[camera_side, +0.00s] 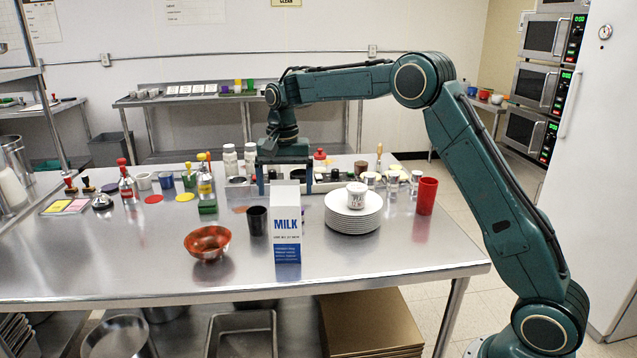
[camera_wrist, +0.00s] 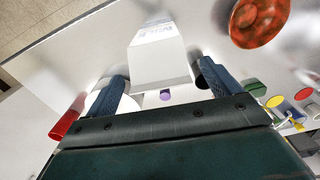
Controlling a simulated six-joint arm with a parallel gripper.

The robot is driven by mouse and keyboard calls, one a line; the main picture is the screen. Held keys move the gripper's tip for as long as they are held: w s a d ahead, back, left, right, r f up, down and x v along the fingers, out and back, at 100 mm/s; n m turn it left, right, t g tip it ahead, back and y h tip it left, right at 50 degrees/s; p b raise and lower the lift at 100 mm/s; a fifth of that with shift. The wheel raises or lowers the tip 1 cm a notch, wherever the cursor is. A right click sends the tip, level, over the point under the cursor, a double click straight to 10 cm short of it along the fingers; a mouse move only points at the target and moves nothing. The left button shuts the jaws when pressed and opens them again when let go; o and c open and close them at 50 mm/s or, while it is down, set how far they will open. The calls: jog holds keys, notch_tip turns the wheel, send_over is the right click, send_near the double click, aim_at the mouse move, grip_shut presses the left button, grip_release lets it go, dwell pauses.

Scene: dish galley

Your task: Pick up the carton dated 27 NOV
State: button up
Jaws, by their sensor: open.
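One white and blue milk carton (camera_side: 287,225) stands upright near the front of the steel table. It reads MILK; the small print below is too small to read, so I cannot tell its date. My gripper (camera_side: 285,184) points down over the table, behind the carton in the side view, its fingers spread and empty. In the wrist view the carton (camera_wrist: 158,58) shows its white top in line with the gap between my fingers (camera_wrist: 166,80), apparently beyond the tips. I see no contact.
A brown-red bowl (camera_side: 207,242) and a black cup (camera_side: 257,220) stand left of the carton. A plate stack (camera_side: 353,218) bearing a labelled white cup (camera_side: 357,194) and a red cup (camera_side: 427,195) stand right. Bottles and small items crowd behind; the front edge is clear.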

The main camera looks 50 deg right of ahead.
jog(key=shift+f, duration=0.75)
grip_shut()
jog(key=shift+r, duration=0.15)
